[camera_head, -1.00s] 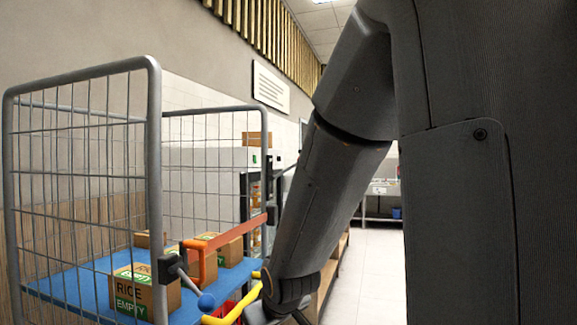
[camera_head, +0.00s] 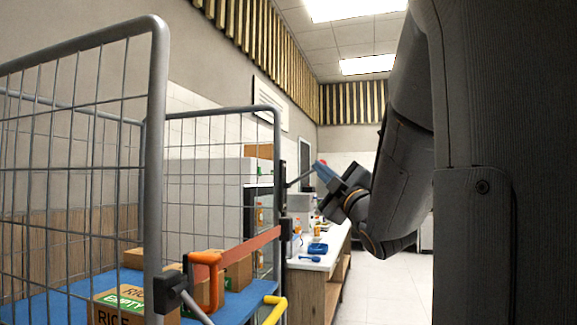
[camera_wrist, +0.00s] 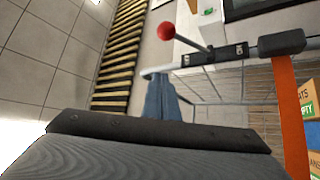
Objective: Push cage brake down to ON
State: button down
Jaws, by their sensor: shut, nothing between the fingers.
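A roll cage (camera_head: 157,120) with wire mesh sides stands at the left. A lever with a red ball knob (camera_wrist: 166,32) is mounted on a dark bracket (camera_wrist: 213,56) on the cage's right post. In the head view its rod (camera_head: 299,179) slants up to the right, and the red knob (camera_head: 322,162) shows just past my fingertips. My gripper (camera_head: 322,171) is shut and empty, raised beside the lever's outer end. In the wrist view its blue-grey fingers (camera_wrist: 160,84) are together, below the knob in the picture. I cannot tell whether they touch the lever.
A red-orange bar (camera_head: 237,249) crosses the cage's front, with an orange handle (camera_head: 206,262) at its left. A yellow handle (camera_head: 274,309) is lower right. Boxes stand on the blue shelf (camera_head: 60,305). A counter (camera_head: 325,262) stands behind; floor at right is clear.

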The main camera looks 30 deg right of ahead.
notch_tip(320, 180, up, 5)
jog(key=p, duration=0.4)
send_over(306, 174)
jog(key=s+a, duration=0.3)
jog(key=s, duration=0.1)
jog(key=shift+s+d+f+p, duration=0.3)
jog(key=shift+d+f, duration=0.4)
jog(key=shift+d, duration=0.15)
jog(key=shift+s+d+f+p, duration=0.15)
jog(key=shift+d+f+p, duration=0.15)
jog(key=shift+d+f, duration=0.45)
jog(key=shift+d+b, duration=0.2)
jog(key=shift+b, duration=0.1)
